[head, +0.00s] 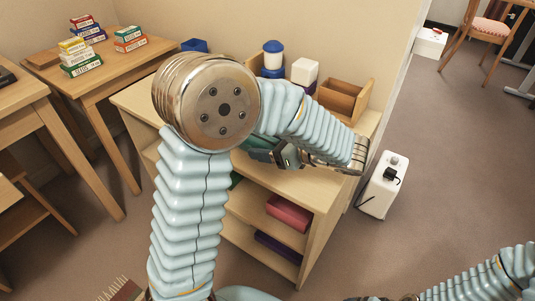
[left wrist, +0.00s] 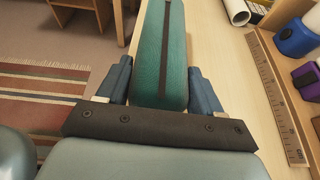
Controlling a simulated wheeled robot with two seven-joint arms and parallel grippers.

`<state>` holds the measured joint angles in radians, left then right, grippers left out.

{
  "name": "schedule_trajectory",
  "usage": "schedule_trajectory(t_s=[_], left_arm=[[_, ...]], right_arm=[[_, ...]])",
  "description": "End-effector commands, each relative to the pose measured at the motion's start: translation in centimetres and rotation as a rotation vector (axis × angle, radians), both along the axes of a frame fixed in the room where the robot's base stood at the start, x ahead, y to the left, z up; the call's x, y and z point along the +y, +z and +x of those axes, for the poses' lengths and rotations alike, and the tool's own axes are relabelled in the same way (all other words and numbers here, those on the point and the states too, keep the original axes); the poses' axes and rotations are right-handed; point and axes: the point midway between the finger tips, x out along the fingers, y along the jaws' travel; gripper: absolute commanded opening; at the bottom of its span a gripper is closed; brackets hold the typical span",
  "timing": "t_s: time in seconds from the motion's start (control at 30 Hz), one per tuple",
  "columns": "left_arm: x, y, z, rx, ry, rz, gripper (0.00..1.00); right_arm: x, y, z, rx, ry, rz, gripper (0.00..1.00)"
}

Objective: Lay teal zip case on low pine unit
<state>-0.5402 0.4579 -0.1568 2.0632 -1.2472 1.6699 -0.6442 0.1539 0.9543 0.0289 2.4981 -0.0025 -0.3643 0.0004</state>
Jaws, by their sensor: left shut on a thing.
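The teal zip case (left wrist: 160,55), with a dark zip along its length, is between the two blue fingers of my left gripper (left wrist: 158,88) in the left wrist view. The gripper is shut on it. The case is over the front edge of the low pine unit (left wrist: 222,45); I cannot tell whether it touches the top. In the head view my left gripper (head: 282,155) is over the front of the low pine unit (head: 318,182), and my arm hides most of the case. My right gripper is out of view; only part of that arm shows at bottom right.
On the unit's top are a ruler (left wrist: 280,100), a white roll (left wrist: 236,10), a blue pot (left wrist: 296,38), a white block (head: 304,72) and a wooden box (head: 342,98). Pink (head: 289,213) and purple (head: 278,248) cases lie on its shelves. A white appliance (head: 382,185) stands at right.

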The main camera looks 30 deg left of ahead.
Motion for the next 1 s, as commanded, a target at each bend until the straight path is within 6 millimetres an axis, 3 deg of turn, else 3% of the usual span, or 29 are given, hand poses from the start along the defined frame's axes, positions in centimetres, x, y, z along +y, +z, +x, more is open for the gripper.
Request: schedule_trajectory(t_s=[0.2,0.53,0.57,0.7,1.0], left_arm=[[0.1,-3.3,0.3,0.003,0.001,0.001,0.32],[0.1,-3.7,0.3,0.0,0.001,0.001,0.32],[0.1,-3.7,0.3,0.0,0.001,0.0,0.67],[0.1,-3.6,0.3,0.0,0.001,0.0,0.89],[0.1,-3.5,0.3,0.0,0.001,0.0,0.92]], right_arm=[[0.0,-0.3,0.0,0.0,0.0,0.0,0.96],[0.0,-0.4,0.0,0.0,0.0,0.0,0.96],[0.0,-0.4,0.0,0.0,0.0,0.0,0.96],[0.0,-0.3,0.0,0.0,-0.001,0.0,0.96],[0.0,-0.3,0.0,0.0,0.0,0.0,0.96]])
